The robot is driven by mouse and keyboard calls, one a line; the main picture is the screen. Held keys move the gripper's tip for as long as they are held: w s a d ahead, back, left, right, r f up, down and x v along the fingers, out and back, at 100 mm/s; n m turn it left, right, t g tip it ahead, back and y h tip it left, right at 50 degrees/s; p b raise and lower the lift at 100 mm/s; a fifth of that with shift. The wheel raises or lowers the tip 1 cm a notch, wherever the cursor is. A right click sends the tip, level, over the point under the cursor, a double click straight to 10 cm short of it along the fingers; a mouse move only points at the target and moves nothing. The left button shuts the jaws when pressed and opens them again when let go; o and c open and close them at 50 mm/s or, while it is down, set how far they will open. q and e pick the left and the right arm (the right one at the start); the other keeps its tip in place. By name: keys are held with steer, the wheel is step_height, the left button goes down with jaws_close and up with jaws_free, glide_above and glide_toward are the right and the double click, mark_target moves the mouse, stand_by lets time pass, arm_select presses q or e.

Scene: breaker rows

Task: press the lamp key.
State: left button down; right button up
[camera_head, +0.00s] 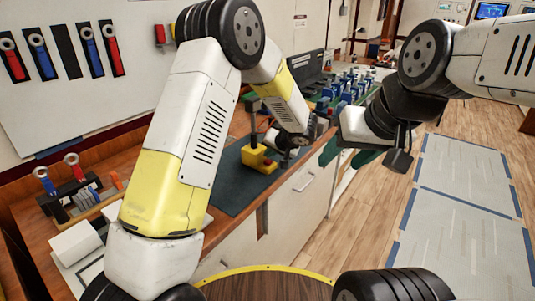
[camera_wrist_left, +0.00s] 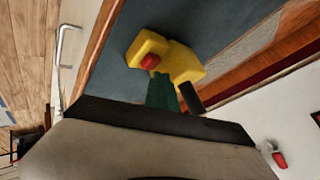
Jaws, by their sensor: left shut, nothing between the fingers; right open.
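A yellow stepped block (camera_head: 254,157) with a small red key (camera_head: 267,162) sits on the dark mat on the bench. A dark post rises at its back. No label is readable to confirm that this is the lamp key. The block (camera_wrist_left: 172,57) and the red key (camera_wrist_left: 149,61) also show in the left wrist view. My left gripper (camera_wrist_left: 165,90) is shut and empty, its green fingers pointing at the block close to the red key; contact cannot be told. In the head view it (camera_head: 283,147) is just right of the block. My right gripper (camera_head: 348,154) is open and empty, right of the bench edge.
The dark mat (camera_head: 229,190) is otherwise mostly clear. A stand with red and blue tags (camera_head: 78,193) is at the bench's left. Several blue-topped parts (camera_head: 348,85) stand at the back right. Red and blue tags (camera_head: 88,48) hang on the wall. The floor (camera_head: 455,200) at right is free.

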mark_target(269, 162)
arm_select(q)
steer(key=shift+f, duration=0.15)
stand_by(0.4)
steer(key=shift+f, duration=0.65)
stand_by(0.5)
steer(key=shift+r, duration=0.85)
steer(key=shift+r, duration=3)
